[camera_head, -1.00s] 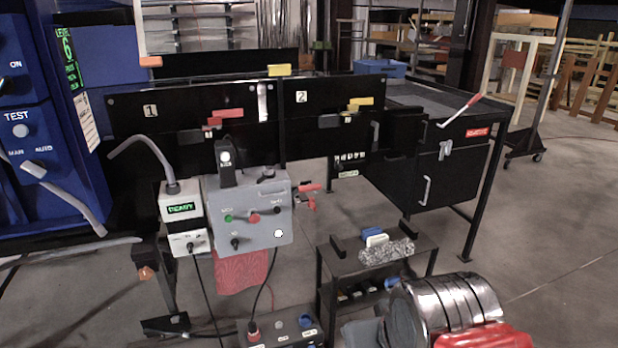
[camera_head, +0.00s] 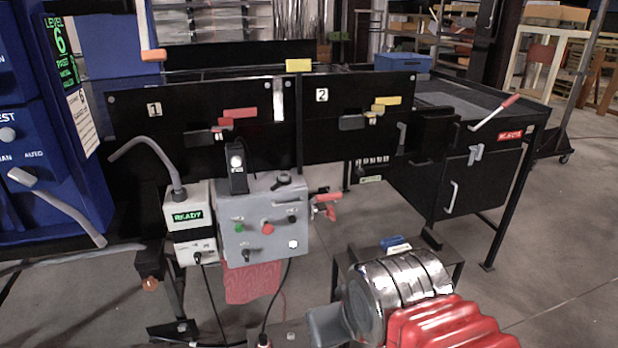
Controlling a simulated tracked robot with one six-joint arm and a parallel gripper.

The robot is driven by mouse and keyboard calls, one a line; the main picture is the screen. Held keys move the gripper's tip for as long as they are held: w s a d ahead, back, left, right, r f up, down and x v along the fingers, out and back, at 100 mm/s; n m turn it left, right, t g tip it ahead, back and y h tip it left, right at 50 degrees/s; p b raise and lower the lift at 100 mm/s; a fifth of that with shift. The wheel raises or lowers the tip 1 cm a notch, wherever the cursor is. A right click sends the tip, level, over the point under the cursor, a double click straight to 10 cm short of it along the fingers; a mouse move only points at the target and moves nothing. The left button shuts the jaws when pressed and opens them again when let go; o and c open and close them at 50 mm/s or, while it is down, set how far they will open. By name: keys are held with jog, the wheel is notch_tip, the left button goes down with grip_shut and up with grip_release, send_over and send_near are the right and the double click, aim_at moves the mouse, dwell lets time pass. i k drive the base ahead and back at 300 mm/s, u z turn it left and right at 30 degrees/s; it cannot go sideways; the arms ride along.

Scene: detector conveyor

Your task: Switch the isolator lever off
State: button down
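No lever carries a readable isolator label, so I cannot tell for sure which one it is. A red handle-like part (camera_head: 326,205) sits at the right side of the grey control box (camera_head: 262,222). The box has a green button, a red button and black knobs on its front, and a black knob (camera_head: 283,181) on top. A long lever with a red grip (camera_head: 494,112) slants up at the far right cabinet, near a red label that seems to read REJECTS. My arm's silver and red links fill the lower right; my gripper's fingers do not show.
Black panels 1 (camera_head: 185,125) and 2 (camera_head: 350,120) stand behind, with red and yellow handles. A READY unit (camera_head: 189,222) stands left of the box. A low black table (camera_head: 457,272) is partly behind my arm. Open floor (camera_head: 555,260) lies right.

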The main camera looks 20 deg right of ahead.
aim_at(322, 198)
jog(key=u, duration=0.2)
jog(key=i, duration=1.1)
jog(key=z, duration=0.1)
